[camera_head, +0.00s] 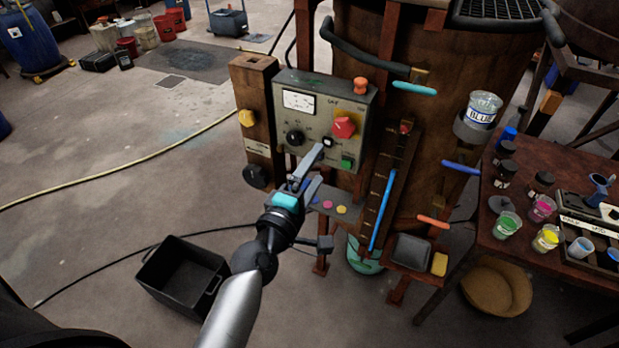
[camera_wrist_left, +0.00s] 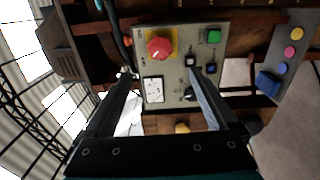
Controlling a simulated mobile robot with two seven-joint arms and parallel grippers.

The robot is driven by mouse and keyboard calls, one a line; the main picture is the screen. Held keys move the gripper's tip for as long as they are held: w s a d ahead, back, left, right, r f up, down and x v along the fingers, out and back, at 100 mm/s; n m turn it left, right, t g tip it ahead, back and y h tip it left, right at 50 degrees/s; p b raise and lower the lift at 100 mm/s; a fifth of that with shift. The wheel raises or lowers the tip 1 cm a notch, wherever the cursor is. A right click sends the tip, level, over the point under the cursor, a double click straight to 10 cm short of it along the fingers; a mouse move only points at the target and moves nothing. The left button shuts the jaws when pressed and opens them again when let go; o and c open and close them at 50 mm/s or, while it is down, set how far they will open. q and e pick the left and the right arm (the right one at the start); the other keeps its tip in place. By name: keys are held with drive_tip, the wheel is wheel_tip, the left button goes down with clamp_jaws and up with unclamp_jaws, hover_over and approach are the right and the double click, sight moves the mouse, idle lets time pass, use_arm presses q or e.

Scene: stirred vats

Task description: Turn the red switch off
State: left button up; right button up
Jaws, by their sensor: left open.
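The red switch (camera_head: 344,127) is a red knob on a yellow plate, at the right of the grey control panel (camera_head: 318,110). My left gripper (camera_head: 312,172) is open and empty, in front of the panel's lower part, below the switch. Its two fingers (camera_wrist_left: 160,95) reach toward the panel in the wrist view. Whether a fingertip touches the panel, I cannot tell. My right gripper does not show.
The panel also bears a gauge (camera_head: 298,100), a black knob (camera_head: 295,138), a green button (camera_head: 347,162) and an orange-red mushroom button (camera_head: 360,86) on top. A large vat (camera_head: 440,150) stands behind. A cluttered table (camera_head: 560,180) is right; a black crate (camera_head: 182,278) is on the floor.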

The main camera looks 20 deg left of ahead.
use_arm(q)
drive_tip(key=shift+s, duration=1.05)
